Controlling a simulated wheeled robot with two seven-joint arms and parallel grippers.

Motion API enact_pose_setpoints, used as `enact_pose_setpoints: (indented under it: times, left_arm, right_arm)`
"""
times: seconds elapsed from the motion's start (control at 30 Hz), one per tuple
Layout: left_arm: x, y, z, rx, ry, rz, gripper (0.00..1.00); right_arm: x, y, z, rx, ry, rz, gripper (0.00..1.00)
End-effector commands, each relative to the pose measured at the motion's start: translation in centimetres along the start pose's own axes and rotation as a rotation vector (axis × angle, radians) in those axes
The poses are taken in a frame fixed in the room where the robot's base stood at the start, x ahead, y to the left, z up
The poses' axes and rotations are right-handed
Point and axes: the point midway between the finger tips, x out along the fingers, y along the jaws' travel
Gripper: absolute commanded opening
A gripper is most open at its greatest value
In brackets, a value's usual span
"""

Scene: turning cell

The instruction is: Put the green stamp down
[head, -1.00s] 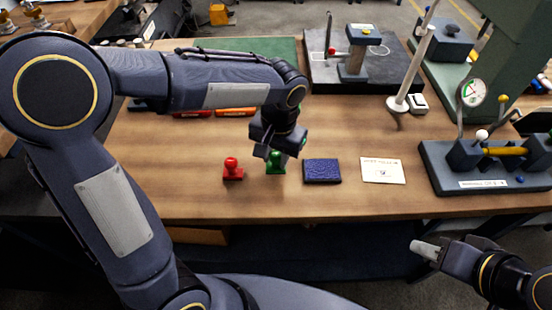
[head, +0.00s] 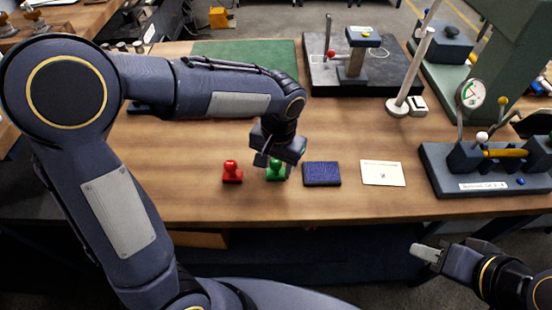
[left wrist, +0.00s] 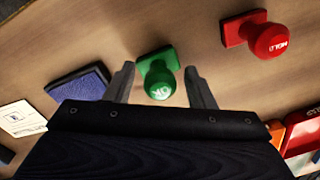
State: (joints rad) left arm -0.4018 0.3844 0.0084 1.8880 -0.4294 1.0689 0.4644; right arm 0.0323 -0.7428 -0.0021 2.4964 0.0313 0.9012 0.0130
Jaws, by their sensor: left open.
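The green stamp (head: 276,170) stands upright on the wooden bench between the red stamp and the blue pad. It also shows in the left wrist view (left wrist: 160,76), with "OK" on its round knob. My left gripper (head: 278,162) is over the green stamp, pointing down. In the left wrist view its two fingers (left wrist: 160,88) are open, one on each side of the knob, with gaps between. My right gripper (head: 428,250) is at the lower right, in front of the bench and away from the stamps; its jaw state is unclear.
A red stamp (head: 232,172) stands just left of the green one. A dark blue pad (head: 322,174) and a white card (head: 383,173) lie to the right. A gauge fixture (head: 485,170) stands at the right. The bench's front strip is clear.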

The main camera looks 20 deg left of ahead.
Motion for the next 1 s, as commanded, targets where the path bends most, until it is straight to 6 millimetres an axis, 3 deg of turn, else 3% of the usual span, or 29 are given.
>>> enact_pose_setpoints:
  times: [0.17, 0.6, 0.8, 1.0]
  left_arm:
    - [-1.8, 0.0, -0.1, -0.001, 0.005, 0.001, 0.49]
    - [-10.6, 0.0, -0.1, 0.000, 0.004, 0.001, 0.49]
    - [-12.2, 0.0, 0.0, 0.000, 0.001, 0.000, 0.49]
    - [-12.4, -0.6, 0.5, -0.009, 0.007, 0.015, 0.49]
  right_arm:
    - [-0.2, -0.1, -0.1, 0.000, 0.000, 0.000, 0.36]
    - [-0.5, -0.2, -0.2, 0.000, 0.000, 0.000, 0.36]
    - [-0.5, -0.2, -0.2, 0.000, 0.000, 0.000, 0.36]
    - [-0.5, -0.2, -0.3, 0.000, 0.000, 0.000, 0.36]
